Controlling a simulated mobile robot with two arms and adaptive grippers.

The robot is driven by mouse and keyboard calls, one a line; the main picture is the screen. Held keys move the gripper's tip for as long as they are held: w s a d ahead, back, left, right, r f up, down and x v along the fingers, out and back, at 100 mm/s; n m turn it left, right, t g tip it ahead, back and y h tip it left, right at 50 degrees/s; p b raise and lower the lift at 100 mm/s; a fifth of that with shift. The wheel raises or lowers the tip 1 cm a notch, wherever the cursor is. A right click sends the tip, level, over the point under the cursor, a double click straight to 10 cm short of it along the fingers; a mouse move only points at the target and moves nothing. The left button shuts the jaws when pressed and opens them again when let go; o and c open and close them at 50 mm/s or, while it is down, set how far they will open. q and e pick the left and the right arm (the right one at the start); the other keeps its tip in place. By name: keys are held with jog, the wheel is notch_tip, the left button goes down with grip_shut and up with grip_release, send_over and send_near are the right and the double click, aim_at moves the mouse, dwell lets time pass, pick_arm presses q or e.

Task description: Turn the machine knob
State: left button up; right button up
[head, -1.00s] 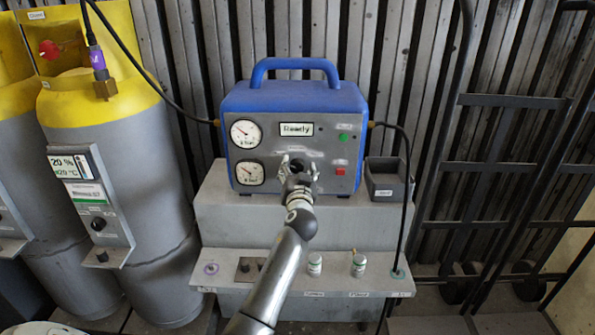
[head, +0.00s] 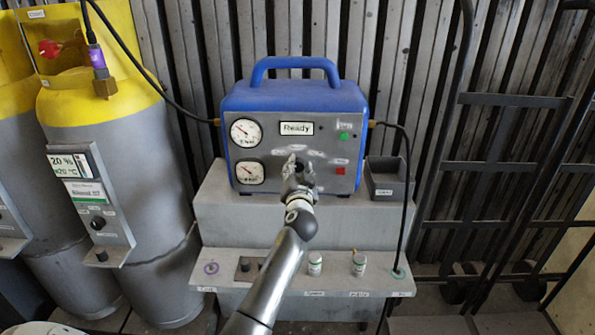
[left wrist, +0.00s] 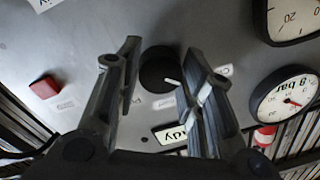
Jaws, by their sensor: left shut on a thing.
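The machine is a blue-cased box (head: 293,100) with a grey front panel and a display (head: 296,128) reading "Ready". Its black round knob (left wrist: 156,72) with a white pointer mark shows between my fingers in the left wrist view. My left gripper (head: 300,165) is at the panel's lower middle and hides most of the knob in the head view. In the left wrist view my left gripper (left wrist: 163,55) has one finger on each side of the knob and is shut on it. My right gripper is in neither view.
Two gauges (head: 246,132) sit left of the knob, and a green (head: 344,136) and a red button (head: 340,170) to its right. A grey bin (head: 388,180) stands beside the machine. Small jars (head: 359,264) stand on the lower shelf. Yellow-topped cylinders (head: 110,150) stand left.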

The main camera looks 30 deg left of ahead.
pick_arm(q)
jog(key=m, duration=0.4)
jog(key=shift+m, duration=0.4)
jog(key=shift+f+m+t+p, duration=0.1)
jog(key=shift+m+t+p, duration=0.35)
jog(key=shift+m, duration=1.95)
jog(key=o, duration=1)
jog(key=shift+o, duration=0.2)
jog(key=shift+s, duration=0.1)
jog(key=r+v, duration=0.1)
jog(key=v, duration=1.1)
jog(key=shift+f, duration=0.35)
